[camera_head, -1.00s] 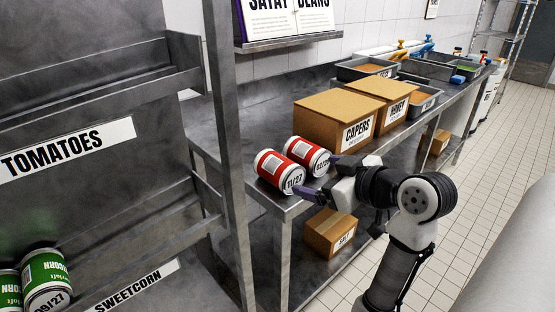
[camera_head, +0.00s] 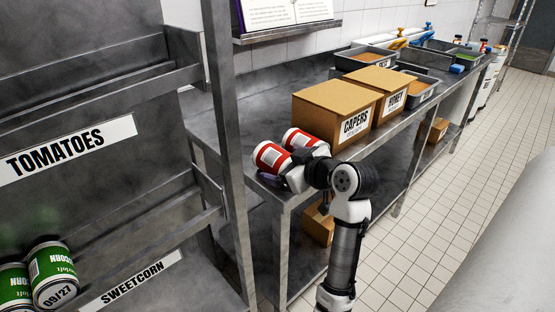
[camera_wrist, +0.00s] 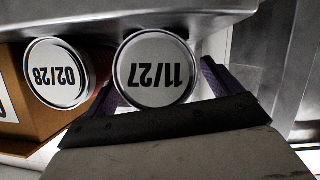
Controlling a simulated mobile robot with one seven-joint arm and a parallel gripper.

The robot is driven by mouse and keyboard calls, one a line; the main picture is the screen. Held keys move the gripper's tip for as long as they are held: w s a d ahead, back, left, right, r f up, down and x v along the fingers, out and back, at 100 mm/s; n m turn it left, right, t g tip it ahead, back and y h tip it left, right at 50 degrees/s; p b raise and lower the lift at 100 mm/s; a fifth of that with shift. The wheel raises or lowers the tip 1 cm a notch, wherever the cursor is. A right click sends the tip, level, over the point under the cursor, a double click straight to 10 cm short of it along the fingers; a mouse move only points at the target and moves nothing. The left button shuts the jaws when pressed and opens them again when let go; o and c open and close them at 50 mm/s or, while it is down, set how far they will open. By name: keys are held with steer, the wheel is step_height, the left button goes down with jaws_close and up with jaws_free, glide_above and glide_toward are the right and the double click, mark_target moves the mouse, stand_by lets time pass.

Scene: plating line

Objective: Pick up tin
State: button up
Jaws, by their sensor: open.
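Two red-and-white tins lie on their sides at the near left end of the steel table (camera_head: 240,120). The nearer tin (camera_head: 269,156) has its end dated 11/27 facing the wrist view (camera_wrist: 157,68). The other tin (camera_head: 298,138), dated 02/28 (camera_wrist: 58,74), lies just beside it. My gripper (camera_head: 280,181) is open at the nearer tin. In the wrist view its purple fingers (camera_wrist: 160,90) show on either side of the 11/27 tin. Contact cannot be told. In the head view my wrist hides the tins' ends.
A capers box (camera_head: 330,112) and a honey box (camera_head: 385,88) stand behind the tins. A rack upright (camera_head: 226,150) rises close on the left. Green tins (camera_head: 52,277) lie on the rack's shelf. A carton (camera_head: 318,225) sits on the lower shelf.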

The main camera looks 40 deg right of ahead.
steer(key=shift+w+f, duration=0.25)
steer(key=shift+w, duration=0.4)
steer(key=c, duration=1.4)
steer(key=shift+r, duration=0.2)
step_height(320, 180, up, 20)
steer(key=shift+f+b, duration=0.1)
steer(key=shift+b, duration=0.45)
